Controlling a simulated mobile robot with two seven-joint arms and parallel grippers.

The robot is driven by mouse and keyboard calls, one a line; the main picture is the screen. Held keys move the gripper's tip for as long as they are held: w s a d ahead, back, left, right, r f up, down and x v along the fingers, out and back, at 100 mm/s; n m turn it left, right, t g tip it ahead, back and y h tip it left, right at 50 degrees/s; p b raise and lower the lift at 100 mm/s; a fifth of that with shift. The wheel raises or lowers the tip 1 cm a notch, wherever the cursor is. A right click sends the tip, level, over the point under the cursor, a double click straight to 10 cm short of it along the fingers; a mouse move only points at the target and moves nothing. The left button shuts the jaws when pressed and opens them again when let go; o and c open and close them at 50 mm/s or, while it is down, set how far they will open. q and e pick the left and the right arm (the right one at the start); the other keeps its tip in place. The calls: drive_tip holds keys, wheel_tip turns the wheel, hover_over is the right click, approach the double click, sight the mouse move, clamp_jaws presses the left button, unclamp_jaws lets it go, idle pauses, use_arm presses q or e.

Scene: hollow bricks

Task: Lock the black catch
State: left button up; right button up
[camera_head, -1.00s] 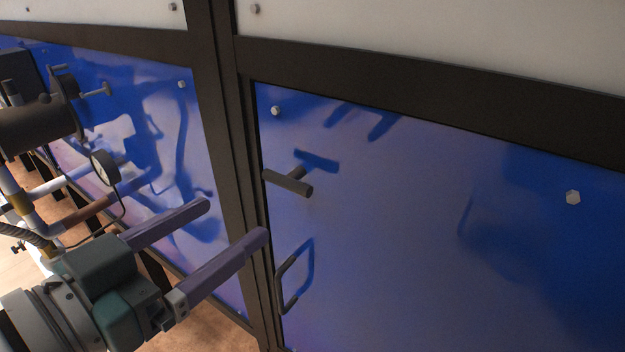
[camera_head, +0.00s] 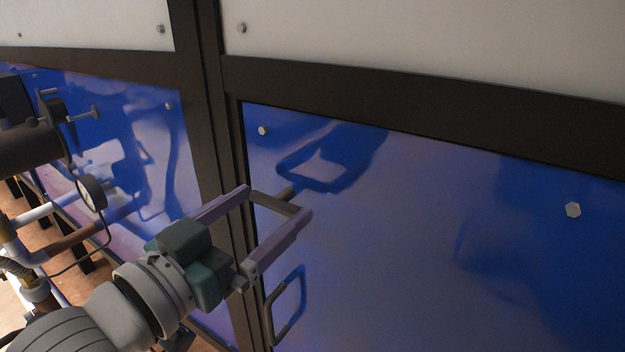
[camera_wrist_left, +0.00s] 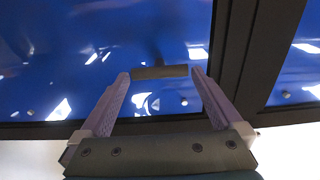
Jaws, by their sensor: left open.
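The black catch (camera_head: 272,203) is a T-shaped handle on the blue door panel (camera_head: 420,260), near the door's left edge. Its bar lies crosswise, tilted slightly down to the right, and its short stem runs back to the panel. My left gripper (camera_head: 276,201) is open, with one purple finger at each end of the bar. In the left wrist view the bar (camera_wrist_left: 160,72) spans most of the gap between the fingertips. I cannot tell whether the fingers touch it. My right gripper is not in view.
A black pull handle (camera_head: 285,308) sticks out from the door below the catch. A dark frame post (camera_head: 212,130) stands just left of the door.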

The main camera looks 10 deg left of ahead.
use_arm(q)
clamp_jaws()
idle(0.9)
